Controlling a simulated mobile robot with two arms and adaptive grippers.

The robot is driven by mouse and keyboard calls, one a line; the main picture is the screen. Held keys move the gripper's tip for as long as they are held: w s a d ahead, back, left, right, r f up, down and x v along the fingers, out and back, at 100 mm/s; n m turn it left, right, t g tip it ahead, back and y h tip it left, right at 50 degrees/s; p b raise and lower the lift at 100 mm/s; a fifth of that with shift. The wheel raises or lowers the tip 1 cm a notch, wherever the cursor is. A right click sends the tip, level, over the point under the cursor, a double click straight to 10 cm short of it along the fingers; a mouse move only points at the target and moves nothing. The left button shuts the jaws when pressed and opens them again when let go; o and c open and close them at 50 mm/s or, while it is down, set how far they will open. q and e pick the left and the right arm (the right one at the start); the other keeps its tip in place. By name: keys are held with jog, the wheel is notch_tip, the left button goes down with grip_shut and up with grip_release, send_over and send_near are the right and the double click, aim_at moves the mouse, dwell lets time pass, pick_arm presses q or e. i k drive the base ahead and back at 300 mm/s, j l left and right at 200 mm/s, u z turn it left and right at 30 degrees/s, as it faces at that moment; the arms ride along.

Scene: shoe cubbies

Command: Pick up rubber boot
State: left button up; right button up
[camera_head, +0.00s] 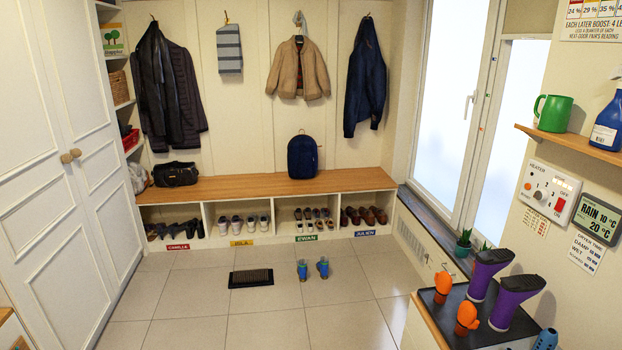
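Two purple boots with dark soles stand upside down, soles up, on the dark top of a boot dryer at the lower right: one purple boot (487,275) at the back and another purple boot (512,303) nearer. A blue item (545,340) is partly cut off at the bottom edge beside them; I cannot tell what it is. Two small blue boots stand upright side by side on the tiled floor: the left blue boot (302,271) and the right blue boot (322,268). Neither of my grippers is in view.
Two orange mittens, one (443,287) and another (466,318), stand on the dryer top (455,303). A dark mat (251,278) lies on the floor. A bench (230,188) with shoe cubbies spans the back. A white cabinet (45,150) stands left. The middle floor is mostly clear.

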aim_at(302, 267)
jog(key=i, duration=1.9)
jog(key=i+j+z, duration=0.1)
jog(key=i, duration=1.8)
